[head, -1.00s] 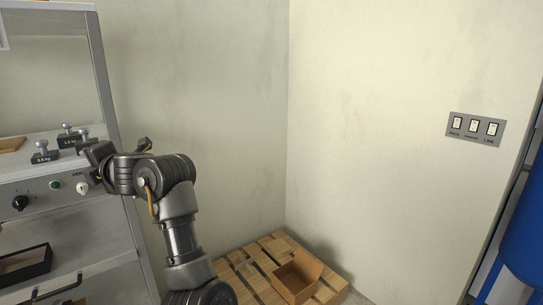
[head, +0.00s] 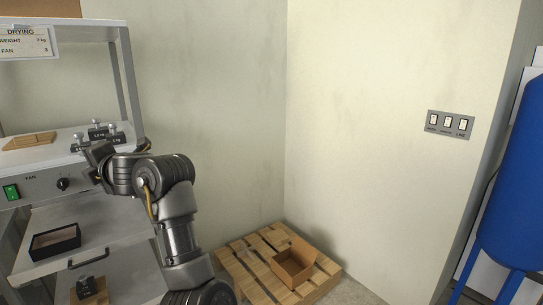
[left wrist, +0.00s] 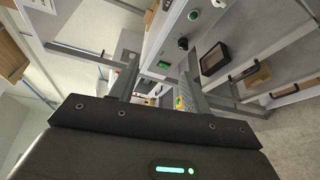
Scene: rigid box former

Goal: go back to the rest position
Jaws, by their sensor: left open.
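My left arm rises from the bottom of the head view and bends left at the wrist. Its gripper (head: 97,160) is in front of the workstation's control panel, partly hidden behind my wrist. In the left wrist view the two fingers of my left gripper (left wrist: 158,85) stand apart with nothing between them. My right gripper is in neither view.
The metal workstation (head: 85,220) at left carries several weights (head: 100,132), a cardboard piece (head: 29,140) and a dark open box (head: 54,241). A pallet (head: 238,262) with an open cardboard box (head: 293,267) lies in the corner. A blue tank (head: 515,190) stands right.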

